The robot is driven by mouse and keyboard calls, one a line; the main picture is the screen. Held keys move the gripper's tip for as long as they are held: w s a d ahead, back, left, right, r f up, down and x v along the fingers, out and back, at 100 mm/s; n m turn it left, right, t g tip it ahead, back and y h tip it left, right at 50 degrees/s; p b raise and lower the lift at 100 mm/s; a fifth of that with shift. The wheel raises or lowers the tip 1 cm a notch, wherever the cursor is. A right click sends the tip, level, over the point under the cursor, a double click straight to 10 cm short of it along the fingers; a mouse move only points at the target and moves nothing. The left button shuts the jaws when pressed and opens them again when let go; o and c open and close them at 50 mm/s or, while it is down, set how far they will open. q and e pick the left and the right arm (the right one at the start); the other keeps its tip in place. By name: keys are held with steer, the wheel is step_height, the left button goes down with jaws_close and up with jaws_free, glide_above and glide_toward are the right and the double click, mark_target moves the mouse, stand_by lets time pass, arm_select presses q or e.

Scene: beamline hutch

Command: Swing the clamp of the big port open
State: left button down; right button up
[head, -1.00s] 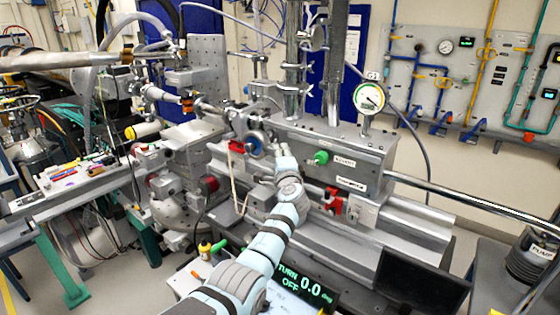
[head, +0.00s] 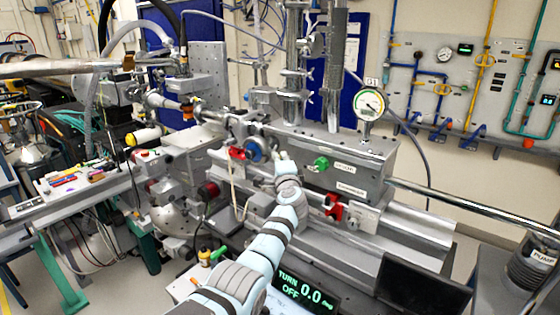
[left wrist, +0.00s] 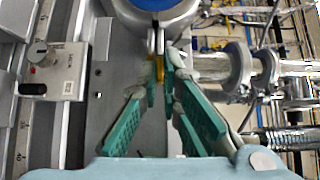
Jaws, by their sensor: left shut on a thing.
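The big port with its blue face (head: 256,149) is on the front of the grey machine, and its round grey rim with blue inside (left wrist: 155,6) shows at the top of the left wrist view. A narrow grey clamp part with a yellow piece (left wrist: 158,68) hangs below the rim. My left gripper (head: 279,158) is just right of the port in the head view. In the wrist view its green-padded fingers (left wrist: 163,74) are closed around this clamp part at their tips. The fingertips hide part of it. My right gripper is in neither view.
A green knob (head: 321,163) and a red handle (head: 333,207) sit right of my left arm. A dial gauge (head: 370,103) stands on top. A dark screen (head: 420,288) is at lower right. Metal pipe fittings (left wrist: 240,68) lie right of the fingers.

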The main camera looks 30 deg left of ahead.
arm_select(q)
steer(key=a+r+n+g+h+p, duration=0.3)
steer(key=r+n+h+p, duration=0.1)
steer(key=r, duration=0.5)
steer(key=shift+w+p, duration=0.25)
steer(key=shift+p, duration=0.1)
steer(key=shift+r, duration=0.1)
steer(key=c, duration=1.8)
jaws_free()
